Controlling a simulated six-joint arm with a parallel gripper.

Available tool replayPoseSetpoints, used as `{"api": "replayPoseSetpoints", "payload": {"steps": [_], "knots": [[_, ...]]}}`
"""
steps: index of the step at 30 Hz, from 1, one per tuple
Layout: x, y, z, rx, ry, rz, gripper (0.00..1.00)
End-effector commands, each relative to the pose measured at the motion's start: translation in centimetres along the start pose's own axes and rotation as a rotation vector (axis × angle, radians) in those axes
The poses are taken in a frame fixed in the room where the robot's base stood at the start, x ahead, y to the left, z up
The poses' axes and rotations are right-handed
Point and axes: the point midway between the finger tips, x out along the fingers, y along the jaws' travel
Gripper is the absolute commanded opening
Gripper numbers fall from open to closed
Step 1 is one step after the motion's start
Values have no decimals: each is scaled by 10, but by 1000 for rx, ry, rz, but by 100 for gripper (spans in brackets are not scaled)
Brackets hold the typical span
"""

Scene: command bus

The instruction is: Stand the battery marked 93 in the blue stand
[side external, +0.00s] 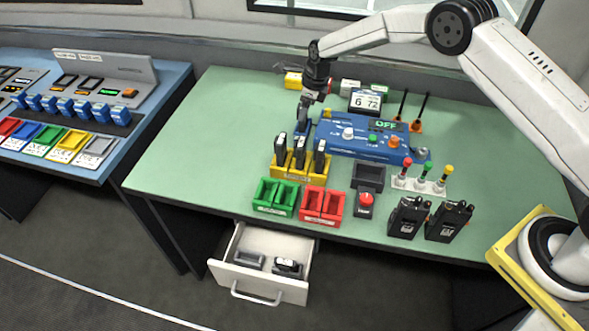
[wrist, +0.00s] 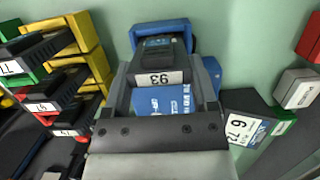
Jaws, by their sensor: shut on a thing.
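The battery marked 93 (wrist: 160,77) is dark with a white label and sits between the two fingers of my gripper (wrist: 162,88) in the wrist view. The blue stand (wrist: 158,27) shows around and behind the battery's far end. My gripper is shut on the battery. The battery is at the stand's opening, but I cannot tell whether it rests on the stand's floor.
A yellow stand (side external: 295,173) holding several dark batteries is just in front. Green (side external: 275,197) and red (side external: 322,205) stands look empty. A blue console (side external: 355,147) reading OFF lies to the right, with a display (side external: 370,101) behind. An open drawer (side external: 258,285) holds dark items. The table's left side is clear.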

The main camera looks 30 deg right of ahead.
Motion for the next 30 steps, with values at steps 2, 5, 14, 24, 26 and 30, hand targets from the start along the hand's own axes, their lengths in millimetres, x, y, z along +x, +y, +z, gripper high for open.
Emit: {"api": "replayPoseSetpoints", "payload": {"steps": [2,5,14,24,26,30], "knots": [[1,0,0,0,-1,-1,0],[3,0,0,0,-1,-1,0],[5,0,-1,0,-1,-1,0],[5,0,-2,0,0,0,78],[5,0,-2,0,0,0,97],[5,0,-1,0,0,0,100]]}}
